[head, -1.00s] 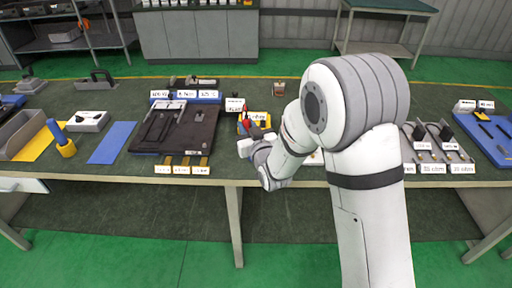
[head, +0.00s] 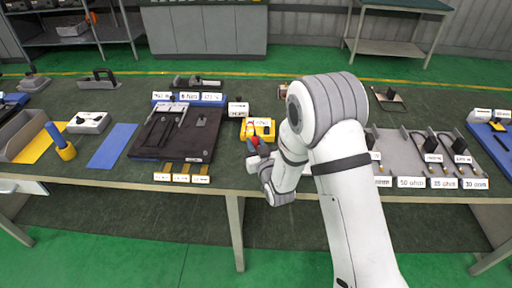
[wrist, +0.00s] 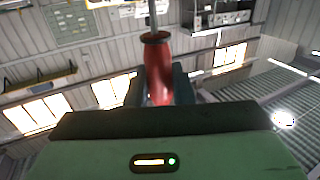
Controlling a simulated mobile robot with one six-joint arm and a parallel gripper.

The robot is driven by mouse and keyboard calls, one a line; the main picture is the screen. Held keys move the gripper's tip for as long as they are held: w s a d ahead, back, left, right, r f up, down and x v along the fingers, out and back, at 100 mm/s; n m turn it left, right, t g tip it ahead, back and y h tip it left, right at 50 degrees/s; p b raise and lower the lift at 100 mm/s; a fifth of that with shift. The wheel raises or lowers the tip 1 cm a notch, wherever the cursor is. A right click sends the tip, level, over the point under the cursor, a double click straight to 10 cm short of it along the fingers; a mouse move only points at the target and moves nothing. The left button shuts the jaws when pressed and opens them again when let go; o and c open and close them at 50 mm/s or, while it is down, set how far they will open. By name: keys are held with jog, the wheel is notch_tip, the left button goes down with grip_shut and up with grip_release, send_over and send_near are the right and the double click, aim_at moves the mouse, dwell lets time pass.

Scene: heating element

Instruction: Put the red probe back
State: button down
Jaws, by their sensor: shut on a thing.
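The red probe (wrist: 158,62) stands between my gripper's dark fingers in the wrist view, its thin metal tip pointing up out of the picture. My gripper (wrist: 160,88) is shut on its red body. In the head view my gripper (head: 255,150) is small, beside the near side of a yellow meter (head: 264,124), with a little of the red probe showing at its fingers. Whether the probe touches the meter cannot be told. The probe's lower end is hidden by the gripper.
A dark board (head: 178,137) with labelled blocks lies left of the gripper. A blue mat (head: 112,145) is farther left. A grey rack (head: 408,160) with labelled heating elements lies right of my arm. A small white labelled block (head: 238,108) stands behind the meter.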

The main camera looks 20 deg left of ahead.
notch_tip(320, 180, down, 2)
jog(key=shift+f, duration=0.2)
jog(key=shift+f, duration=0.2)
jog(key=c, duration=1.3)
grip_release()
jog(key=shift+r, duration=0.1)
jog(key=shift+o, duration=0.2)
